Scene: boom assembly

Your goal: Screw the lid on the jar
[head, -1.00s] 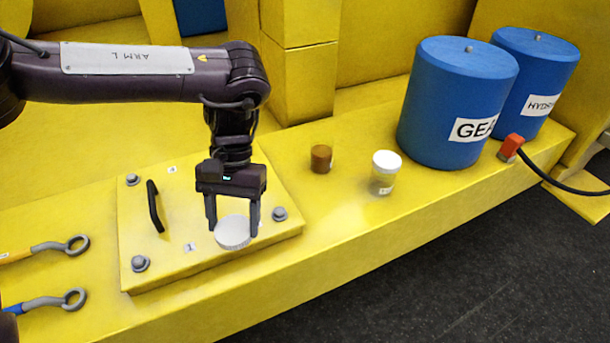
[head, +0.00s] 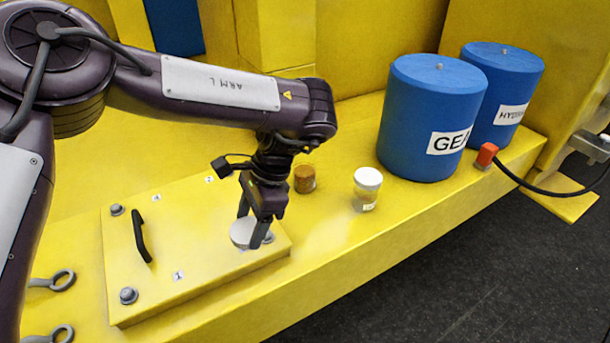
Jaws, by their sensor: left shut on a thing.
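My left gripper (head: 251,229) is shut on a round white lid (head: 239,234), with one finger on its far side and one on its near side. The lid is over the right part of the yellow cover plate, near a corner bolt; I cannot tell how far it is above the plate. A small clear jar (head: 366,199) with yellowish contents and a white top (head: 368,178) stands upright to the right on the yellow ledge. A small brown container (head: 304,181) stands behind and left of it, just right of my gripper. My right gripper is not in view.
The cover plate (head: 190,290) has bolts and a black handle (head: 140,236). Two large blue drums (head: 430,115) (head: 500,85) stand at the back right, beside a red-ended hose (head: 486,155). Eye bolts (head: 60,281) lie at the left. The ledge in front of the jar is clear.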

